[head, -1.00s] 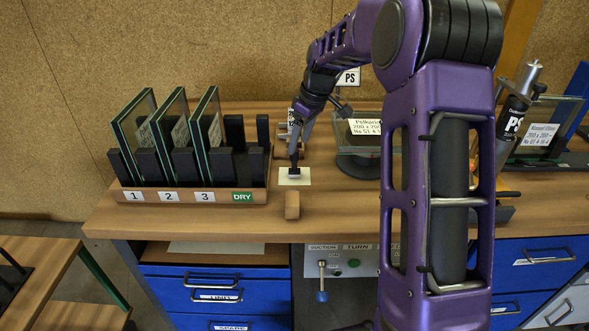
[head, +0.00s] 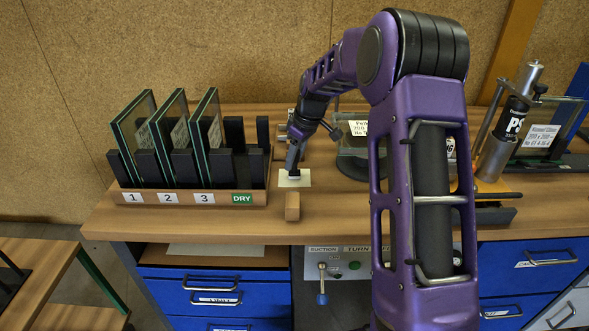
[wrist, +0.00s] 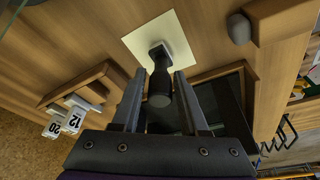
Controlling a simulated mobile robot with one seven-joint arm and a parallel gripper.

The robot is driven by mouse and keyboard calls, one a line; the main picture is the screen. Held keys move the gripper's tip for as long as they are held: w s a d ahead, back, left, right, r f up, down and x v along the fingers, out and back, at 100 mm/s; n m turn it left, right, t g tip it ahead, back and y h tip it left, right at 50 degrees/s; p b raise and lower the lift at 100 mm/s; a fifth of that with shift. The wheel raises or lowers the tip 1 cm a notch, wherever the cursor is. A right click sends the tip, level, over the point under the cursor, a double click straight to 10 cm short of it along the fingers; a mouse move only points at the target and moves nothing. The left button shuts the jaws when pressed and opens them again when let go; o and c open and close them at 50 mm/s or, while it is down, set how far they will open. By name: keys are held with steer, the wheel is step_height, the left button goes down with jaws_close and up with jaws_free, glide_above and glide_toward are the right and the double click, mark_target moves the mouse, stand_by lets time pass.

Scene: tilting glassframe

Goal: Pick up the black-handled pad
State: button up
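The black-handled pad shows in the wrist view as an upright black handle (wrist: 160,88) with a dark foot over a pale square sheet (wrist: 160,40). In the head view the pale sheet (head: 301,180) lies on the bench, right of the rack, and the pad on it is mostly hidden by my gripper. My gripper (wrist: 160,75) points down at the pad. Its two fingers stand on either side of the handle, with a visible gap on each side, so it looks open. In the head view my gripper (head: 293,170) is right above the sheet.
A wooden rack (head: 180,197) with several glass panes and black slots stands left, labelled 1, 2, 3 and DRY. A small wooden block (head: 292,206) lies in front of the sheet. A suction tool (head: 512,125) and framed glass stand right. Blue drawers (head: 215,292) are below.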

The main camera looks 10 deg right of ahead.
jaws_close()
steer(key=shift+r, duration=0.1)
